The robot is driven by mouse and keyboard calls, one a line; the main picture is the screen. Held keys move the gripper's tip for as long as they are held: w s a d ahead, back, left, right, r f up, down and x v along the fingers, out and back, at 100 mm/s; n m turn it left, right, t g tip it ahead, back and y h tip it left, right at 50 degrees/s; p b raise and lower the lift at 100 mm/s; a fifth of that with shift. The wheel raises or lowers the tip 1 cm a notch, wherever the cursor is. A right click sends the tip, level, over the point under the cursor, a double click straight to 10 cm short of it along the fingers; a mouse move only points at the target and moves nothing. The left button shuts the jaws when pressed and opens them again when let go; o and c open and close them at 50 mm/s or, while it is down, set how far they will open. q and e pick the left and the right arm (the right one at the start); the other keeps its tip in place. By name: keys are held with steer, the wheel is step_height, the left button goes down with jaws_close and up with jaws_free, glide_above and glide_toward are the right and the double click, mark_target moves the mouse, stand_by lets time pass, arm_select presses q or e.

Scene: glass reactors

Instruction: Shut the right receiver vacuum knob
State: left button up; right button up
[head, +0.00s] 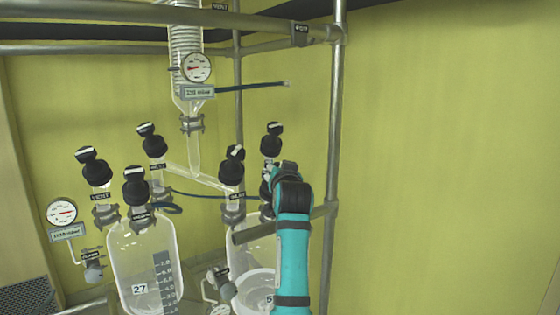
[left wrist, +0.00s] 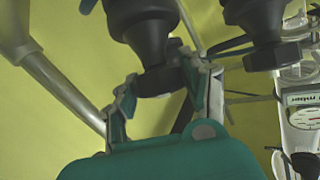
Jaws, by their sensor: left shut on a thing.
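The right receiver (head: 243,262) is a glass vessel partly hidden behind my teal left arm. A black knob with a white bar (head: 235,152) stands on its left neck, and another black knob (head: 272,130) stands farther back. My left gripper (head: 267,182) is at the right side of this receiver's top, largely hidden by its own arm. In the left wrist view, my left gripper (left wrist: 163,92) has its fingers on either side of a black knob (left wrist: 160,79) and is shut on it. I cannot read the held knob's label. My right gripper is not in view.
A left receiver (head: 140,262) with several black knobs stands beside it. A glass column (head: 187,50) with a gauge (head: 196,67) hangs above. A steel frame post (head: 333,110) stands close to the right of my arm. The space right of the post is clear.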

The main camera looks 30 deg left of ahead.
arm_select(q)
steer(key=m+h+p, duration=0.1)
steer(key=m, duration=0.1)
steer(key=m+t+h+p, duration=0.1)
steer(key=m+h+p, duration=0.2)
steer(key=h+p, duration=0.1)
steer(key=shift+s+a+r+m, duration=0.1)
steer(key=shift+a+r+m, duration=0.1)
steer(key=shift+r+m, duration=0.2)
steer(key=m+h+p, duration=0.1)
steer(key=m+h, duration=0.1)
steer(key=h, duration=0.1)
steer(key=shift+f+m+p, duration=0.2)
steer(key=shift+m+p, duration=0.1)
steer(key=shift+p, duration=0.05)
steer(key=shift+d+f+m+h, duration=0.1)
steer(key=shift+m+h, duration=0.8)
steer(key=shift+h, duration=0.1)
steer(key=shift+f, duration=0.1)
